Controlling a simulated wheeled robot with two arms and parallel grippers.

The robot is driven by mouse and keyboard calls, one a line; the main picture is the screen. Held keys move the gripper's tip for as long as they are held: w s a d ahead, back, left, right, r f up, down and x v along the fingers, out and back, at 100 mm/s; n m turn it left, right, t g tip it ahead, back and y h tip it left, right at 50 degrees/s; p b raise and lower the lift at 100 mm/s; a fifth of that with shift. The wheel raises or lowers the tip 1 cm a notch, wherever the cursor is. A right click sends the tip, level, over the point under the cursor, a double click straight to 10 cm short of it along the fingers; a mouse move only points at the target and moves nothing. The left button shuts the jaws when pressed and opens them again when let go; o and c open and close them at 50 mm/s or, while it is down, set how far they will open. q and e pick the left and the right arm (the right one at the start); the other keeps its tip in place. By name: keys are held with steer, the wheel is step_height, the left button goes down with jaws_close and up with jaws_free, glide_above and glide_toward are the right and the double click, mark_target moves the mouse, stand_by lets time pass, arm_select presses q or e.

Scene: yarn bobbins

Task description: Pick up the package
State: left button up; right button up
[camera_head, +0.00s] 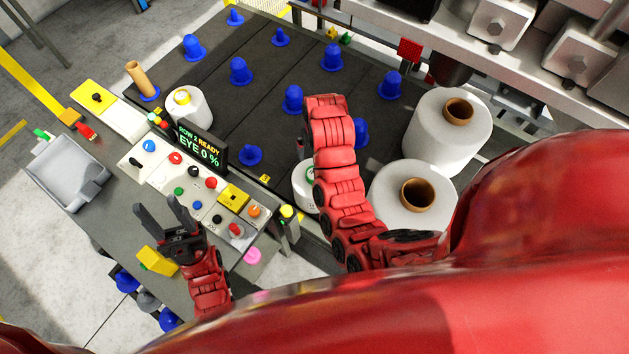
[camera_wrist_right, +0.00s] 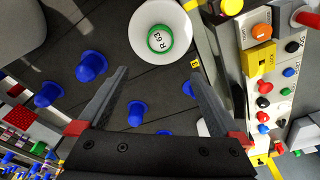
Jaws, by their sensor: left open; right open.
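A white yarn package (camera_wrist_right: 163,22) with a green ring and the label R 63 stands on the dark panel in the right wrist view, just beyond my right fingertips. It also shows partly in the head view (camera_head: 302,196), behind my right arm. My right gripper (camera_wrist_right: 160,75) is open, with nothing between its fingers; in the head view it is hidden by its arm. Another white package (camera_head: 188,108) with a yellow top stands left on the panel. Two large white packages (camera_head: 438,138) with brown cores stand at the right. My left gripper (camera_head: 157,205) is open and empty beside the control panel.
Several blue pegs (camera_head: 241,70) stand on the dark panel (camera_head: 262,105). The button panel (camera_head: 190,178) and a display (camera_head: 200,147) line its near left edge. A grey tray (camera_head: 68,175) and a yellow block (camera_head: 157,261) lie at the left. Metal machinery (camera_head: 500,20) bounds the top right.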

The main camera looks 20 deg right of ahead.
steer(key=f+b, duration=0.8)
steer(key=w+f+b, duration=0.1)
steer(key=f+b, duration=0.3)
steer(key=shift+w, duration=0.1)
step_height(320, 180, down, 4)
steer(key=shift+d+r+p, duration=0.1)
steer(key=shift+p, duration=1)
steer(key=shift+f, duration=0.7)
steer(key=shift+c, duration=0.2)
steer(key=shift+r, duration=0.1)
jaws_close()
